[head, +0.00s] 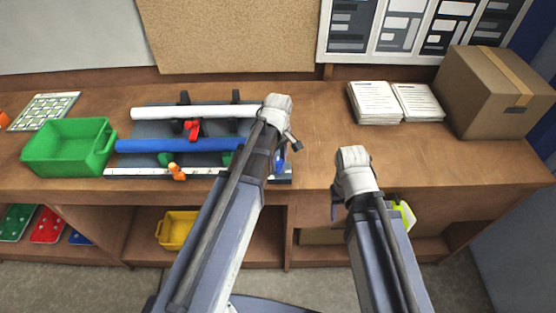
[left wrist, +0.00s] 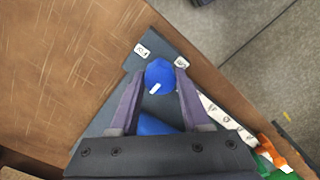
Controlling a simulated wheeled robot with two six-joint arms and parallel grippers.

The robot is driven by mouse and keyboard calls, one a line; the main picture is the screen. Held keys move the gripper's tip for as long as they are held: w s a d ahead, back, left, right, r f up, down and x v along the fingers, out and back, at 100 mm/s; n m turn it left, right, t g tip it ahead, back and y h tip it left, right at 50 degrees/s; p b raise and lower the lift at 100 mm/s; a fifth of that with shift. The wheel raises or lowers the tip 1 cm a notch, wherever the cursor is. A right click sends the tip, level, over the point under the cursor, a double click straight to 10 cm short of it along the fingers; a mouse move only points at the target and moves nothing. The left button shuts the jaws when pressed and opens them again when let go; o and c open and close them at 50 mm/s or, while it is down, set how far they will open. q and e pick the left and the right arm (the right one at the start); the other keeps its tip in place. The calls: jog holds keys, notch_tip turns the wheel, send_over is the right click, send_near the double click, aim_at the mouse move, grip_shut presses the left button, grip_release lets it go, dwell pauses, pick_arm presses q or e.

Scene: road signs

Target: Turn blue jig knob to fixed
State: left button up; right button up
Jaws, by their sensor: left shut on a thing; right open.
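The blue jig knob (left wrist: 160,75) shows in the left wrist view on the dark jig base, with a white pointer mark on it. Two small white labels stand beside it; their text is too small to read surely. The pointer mark faces the lower left of that view, toward neither label. My left gripper (left wrist: 156,92) has its two fingers on either side of the knob and is shut on it. In the head view, the left gripper (head: 285,150) is at the jig's right end and largely hides the knob. My right gripper (head: 340,200) is open and empty at the table's front edge.
The jig (head: 120,172) carries a white tube (head: 165,113), a blue tube (head: 165,146), a red clamp (head: 192,128) and an orange part (head: 177,172). A green bin (head: 68,150) stands left. Papers (head: 375,103) and a cardboard box (head: 495,95) stand right. The table's middle right is clear.

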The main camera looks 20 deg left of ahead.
pick_arm(q)
grip_shut()
jog(key=shift+m, duration=0.3)
jog(key=m, duration=0.3)
jog(key=shift+m, duration=0.3)
jog(key=m, duration=0.4)
jog(key=shift+m, duration=0.3)
jog(key=m, duration=0.4)
jog(key=shift+m, duration=2.5)
